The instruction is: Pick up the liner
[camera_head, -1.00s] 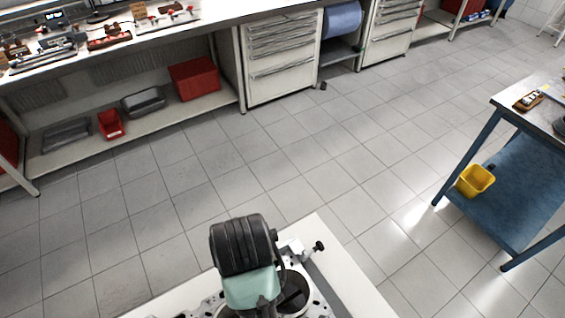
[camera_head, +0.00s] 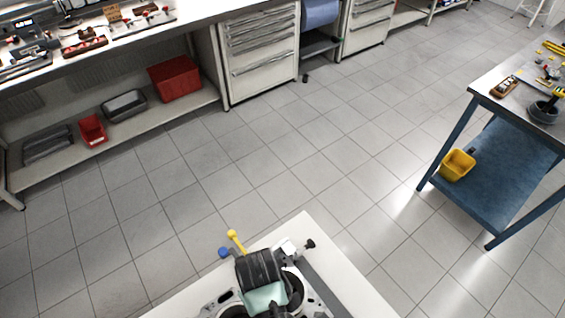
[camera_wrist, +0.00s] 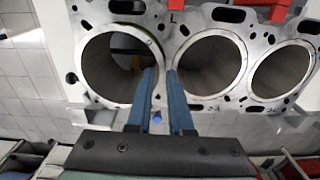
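The engine block (camera_wrist: 165,40) lies under my gripper, with three round bores in the wrist view. The left bore (camera_wrist: 110,75) has a bright rim, and something yellowish shows deep inside. I cannot tell a separate liner from the bore walls. My gripper (camera_wrist: 162,72) points at the deck between the left and middle bores (camera_wrist: 212,65). Its two blue fingers stand a little apart, with a narrow gap between them and nothing clearly held. Contact with the block cannot be told. In the head view my wrist hides part of the block (camera_head: 318,298).
The block sits on a white table (camera_head: 355,285). A yellow-tipped part (camera_head: 235,238) and a blue knob (camera_head: 223,252) show beside my wrist. A blue cart (camera_head: 490,185) with a yellow bin (camera_head: 457,165) stands right. A long workbench (camera_head: 150,45) is behind; open tiled floor lies between.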

